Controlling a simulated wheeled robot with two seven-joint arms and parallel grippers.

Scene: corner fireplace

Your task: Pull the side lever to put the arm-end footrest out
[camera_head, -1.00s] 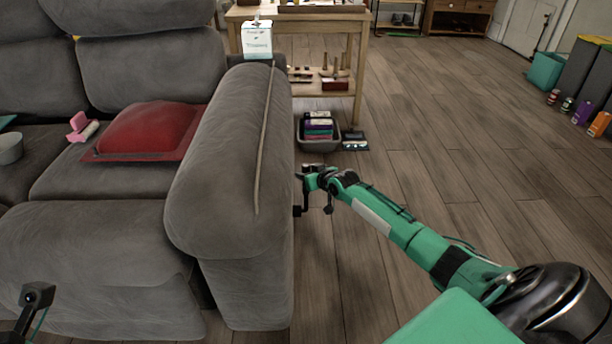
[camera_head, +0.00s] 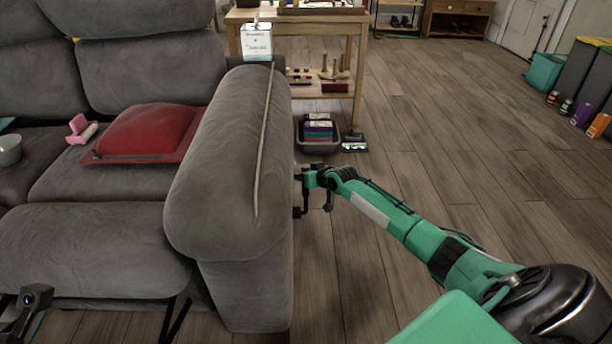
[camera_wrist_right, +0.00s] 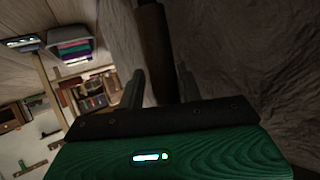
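The grey sofa (camera_head: 225,170) stands at left with its armrest toward me. The footrest panel (camera_head: 90,250) at its arm end is lifted off the floor, with dark metal legs (camera_head: 175,318) showing below it. My right gripper (camera_head: 300,195) is at the armrest's outer side. In the right wrist view, the dark brown side lever (camera_wrist_right: 155,45) stands between my right gripper's two fingers (camera_wrist_right: 161,88), which close on it. In the head view the lever is mostly hidden by my gripper. A dark part of my left gripper (camera_head: 33,300) shows at the lower left edge; its fingers are not clear.
A red cushion (camera_head: 145,132), a pink item (camera_head: 80,127) and a grey cup (camera_head: 8,150) lie on the seat. A white box (camera_head: 256,42) stands at the armrest's back end. A grey bin (camera_head: 318,140) is on the floor beyond my gripper.

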